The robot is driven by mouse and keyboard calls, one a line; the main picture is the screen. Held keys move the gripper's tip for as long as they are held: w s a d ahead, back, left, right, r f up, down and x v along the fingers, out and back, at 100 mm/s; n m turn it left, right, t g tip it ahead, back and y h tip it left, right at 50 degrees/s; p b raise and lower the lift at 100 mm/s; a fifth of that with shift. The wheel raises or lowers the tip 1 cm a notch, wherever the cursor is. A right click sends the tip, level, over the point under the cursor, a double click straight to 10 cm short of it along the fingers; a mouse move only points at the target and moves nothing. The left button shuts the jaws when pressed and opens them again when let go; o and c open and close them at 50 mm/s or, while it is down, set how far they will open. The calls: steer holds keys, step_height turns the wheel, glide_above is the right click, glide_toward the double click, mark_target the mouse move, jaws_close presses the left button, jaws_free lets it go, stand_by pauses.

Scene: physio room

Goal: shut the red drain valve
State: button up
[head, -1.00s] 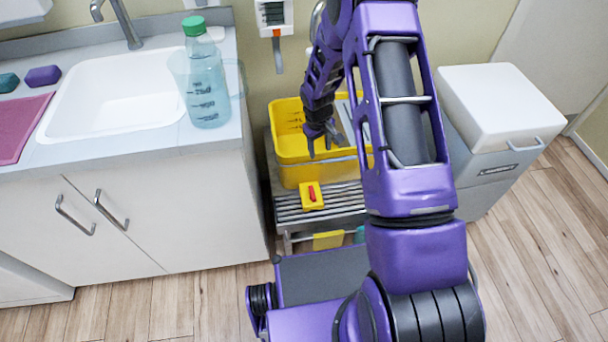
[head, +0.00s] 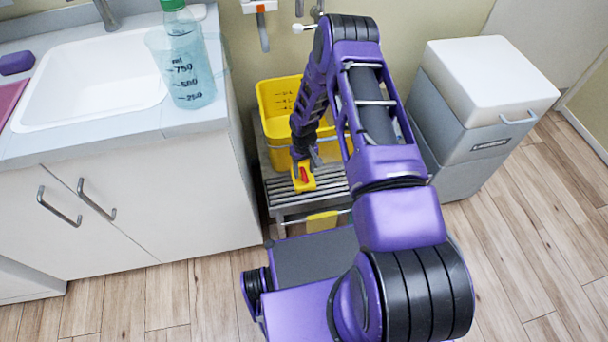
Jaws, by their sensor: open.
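The red drain valve (head: 303,175) is a small red handle on a yellow block, low in front of a yellow bucket (head: 276,104) on a slatted metal stand. My gripper (head: 307,160) is right above and behind the valve block, pointing down, with its jaws open. The fingers partly cover the back of the block. I cannot tell whether they touch the handle. My arm hides the right part of the bucket.
A sink counter (head: 110,130) with a bottle (head: 187,65) stands on the left. A grey bin with a white lid (head: 485,78) stands on the right. The slatted stand (head: 330,190) has a yellow cloth (head: 321,221) below. Wooden floor is clear at the right.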

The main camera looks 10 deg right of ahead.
steer(key=shift+f, duration=1.3)
